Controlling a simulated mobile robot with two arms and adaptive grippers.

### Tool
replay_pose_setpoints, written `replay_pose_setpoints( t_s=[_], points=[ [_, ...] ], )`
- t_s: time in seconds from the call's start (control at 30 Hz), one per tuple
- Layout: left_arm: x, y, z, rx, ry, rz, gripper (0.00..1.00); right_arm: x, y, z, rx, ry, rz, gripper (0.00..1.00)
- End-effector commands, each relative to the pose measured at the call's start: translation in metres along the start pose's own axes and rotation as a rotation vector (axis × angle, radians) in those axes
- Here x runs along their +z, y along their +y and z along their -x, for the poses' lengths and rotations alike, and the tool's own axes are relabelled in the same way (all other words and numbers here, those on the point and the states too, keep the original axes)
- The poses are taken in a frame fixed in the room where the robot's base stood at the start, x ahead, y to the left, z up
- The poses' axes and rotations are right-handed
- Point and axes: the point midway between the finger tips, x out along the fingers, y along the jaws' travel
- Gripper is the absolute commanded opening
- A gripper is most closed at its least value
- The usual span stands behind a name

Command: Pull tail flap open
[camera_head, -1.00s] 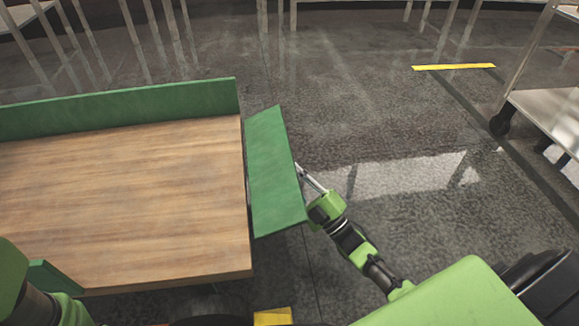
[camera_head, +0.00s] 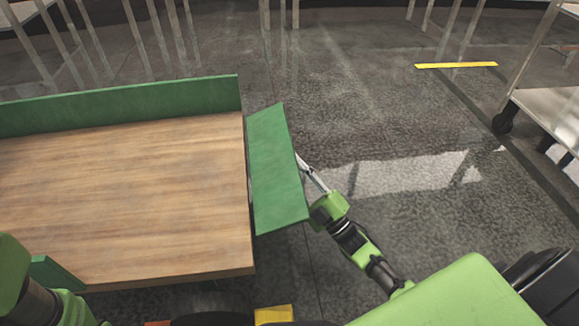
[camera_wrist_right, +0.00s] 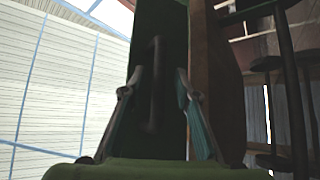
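The tail flap (camera_head: 277,170) is a green panel at the right end of the wooden cart bed (camera_head: 130,195). It leans outward from the bed, tilted rather than upright. My right gripper (camera_head: 303,165) is at the flap's outer edge, on its right side, and the flap partly hides the fingers. In the right wrist view my two fingers (camera_wrist_right: 155,85) stand apart. A thin dark handle (camera_wrist_right: 154,85) on the dark green face of the flap (camera_wrist_right: 165,30) lies between them; whether a finger touches it, I cannot tell. My left gripper is outside the view.
A green side wall (camera_head: 120,103) stands along the bed's far edge. The grey floor (camera_head: 390,130) right of the flap is clear up to a wheeled rack (camera_head: 550,110) at the right. A yellow floor strip (camera_head: 456,65) lies farther back.

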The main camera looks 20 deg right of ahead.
Motion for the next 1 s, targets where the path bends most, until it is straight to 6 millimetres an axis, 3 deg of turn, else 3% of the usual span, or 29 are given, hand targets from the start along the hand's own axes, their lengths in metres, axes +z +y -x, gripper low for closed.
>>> replay_pose_setpoints(
  t_s=[0.3, 0.5, 0.7, 1.0],
  points=[
    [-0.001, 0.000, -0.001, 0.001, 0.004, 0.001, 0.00, 0.001, -0.002, 0.066, -0.005, -0.004, -0.001, 0.29],
    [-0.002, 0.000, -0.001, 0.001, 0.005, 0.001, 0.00, 0.000, -0.002, 0.098, -0.005, -0.002, -0.001, 0.29],
    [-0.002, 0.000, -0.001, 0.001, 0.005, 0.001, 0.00, 0.000, -0.002, 0.111, -0.003, -0.001, -0.001, 0.29],
    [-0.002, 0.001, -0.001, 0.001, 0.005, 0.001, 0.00, -0.001, -0.002, 0.112, -0.003, 0.000, -0.001, 0.29]
  ],
)
